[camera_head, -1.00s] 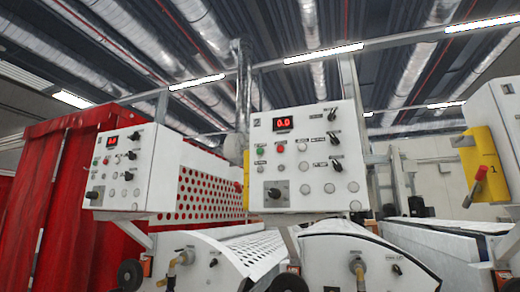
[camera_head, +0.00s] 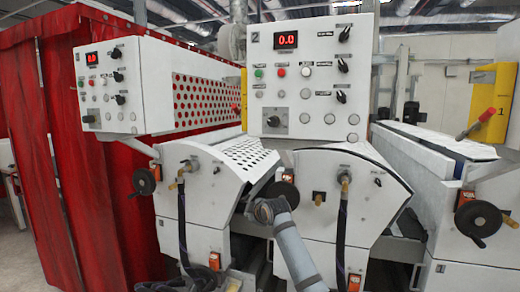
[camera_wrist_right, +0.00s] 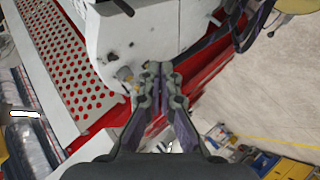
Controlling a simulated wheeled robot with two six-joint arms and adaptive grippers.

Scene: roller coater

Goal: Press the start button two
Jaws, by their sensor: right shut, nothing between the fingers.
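The control panel marked 2 (camera_head: 312,100) is a white box in the middle of the head view, with a red 0.0 display (camera_head: 286,40). Its green button (camera_head: 258,73) is at the left of the upper button row, beside a red button (camera_head: 281,72) and a white one. My right gripper (camera_wrist_right: 156,70) is shut and empty in the right wrist view, with machine parts behind its tips. In the head view my right arm reaches up from the bottom to the wrist (camera_head: 267,208), well below the panel and apart from it. My left gripper is not in view.
A similar panel (camera_head: 110,88) stands at left before red curtains (camera_head: 60,200). A yellow part with a red lever (camera_head: 475,124) is at right. White machine housings (camera_head: 345,190) with black handwheels and hoses stand below the panels. The space before the panel face is clear.

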